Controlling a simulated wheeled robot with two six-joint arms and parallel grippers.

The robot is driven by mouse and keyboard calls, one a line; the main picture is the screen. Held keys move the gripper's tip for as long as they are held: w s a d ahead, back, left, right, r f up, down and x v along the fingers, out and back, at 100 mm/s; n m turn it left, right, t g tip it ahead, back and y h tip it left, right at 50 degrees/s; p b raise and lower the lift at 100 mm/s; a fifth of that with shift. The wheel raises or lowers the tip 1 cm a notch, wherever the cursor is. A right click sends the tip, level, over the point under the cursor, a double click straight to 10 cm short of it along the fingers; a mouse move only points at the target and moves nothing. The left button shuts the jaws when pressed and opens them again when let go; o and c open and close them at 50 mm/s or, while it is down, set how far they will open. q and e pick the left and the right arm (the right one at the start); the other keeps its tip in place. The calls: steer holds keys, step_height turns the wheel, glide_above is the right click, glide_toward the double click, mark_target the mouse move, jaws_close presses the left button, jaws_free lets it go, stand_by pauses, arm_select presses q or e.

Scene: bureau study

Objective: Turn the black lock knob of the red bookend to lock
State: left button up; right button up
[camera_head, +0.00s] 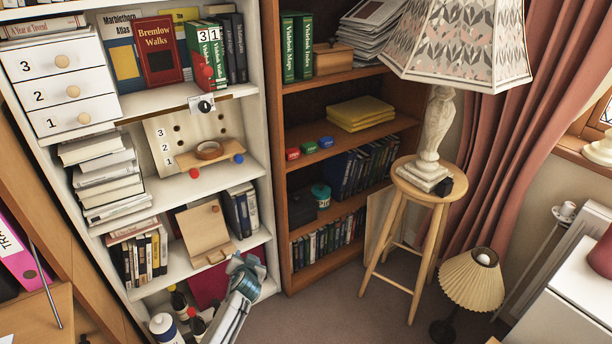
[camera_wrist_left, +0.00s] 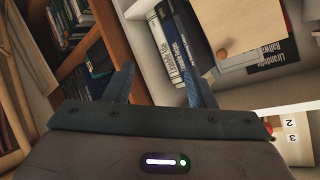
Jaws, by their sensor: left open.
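The black lock knob (camera_head: 205,107) sits on a small white plate at the front edge of the white bookcase's upper shelf. A red bookend (camera_head: 205,76) with a round red ball stands just above it, against the green books. My left gripper (camera_head: 247,270) is low in front of the white bookcase, well below the knob and apart from it. In the left wrist view its fingers (camera_wrist_left: 160,70) are spread, with nothing seen between them. The knob cannot be made out in the wrist view. My right gripper is not in view.
A pegboard (camera_head: 165,148) and a small wooden shelf with a ring stand below the knob. A wooden box (camera_head: 202,228) with a round knob is near my left gripper. Bottles (camera_head: 163,325) stand low left. A stool with a lamp (camera_head: 432,140) is at right.

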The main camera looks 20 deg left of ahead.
mark_target(206, 110)
arm_select(q)
steer(key=w+a+r+n+t+y+b, duration=0.1)
steer(key=w+r+n+t+y+b, duration=0.2)
steer(key=r, duration=0.9)
steer(key=w+a+r+t+y+b, duration=0.15)
steer(key=w+r+b, duration=0.3)
steer(key=r, duration=0.85)
steer(key=s+a+r+n+y+b, duration=0.1)
steer(key=s+r+n+y, duration=0.15)
steer(key=r, duration=0.55)
steer(key=s+a+r+n+y+b, duration=0.1)
steer(key=s+r+n+y, duration=0.15)
steer(key=r, duration=0.55)
steer(key=shift+y, duration=0.45)
steer(key=x, duration=0.5)
steer(key=p+x, duration=0.1)
steer(key=x, duration=0.4)
steer(key=shift+w+d, duration=0.15)
steer(key=shift+w, duration=0.2)
steer(key=shift+w+a+r, duration=0.1)
steer(key=shift+w+a, duration=0.2)
steer(key=shift+a, duration=0.05)
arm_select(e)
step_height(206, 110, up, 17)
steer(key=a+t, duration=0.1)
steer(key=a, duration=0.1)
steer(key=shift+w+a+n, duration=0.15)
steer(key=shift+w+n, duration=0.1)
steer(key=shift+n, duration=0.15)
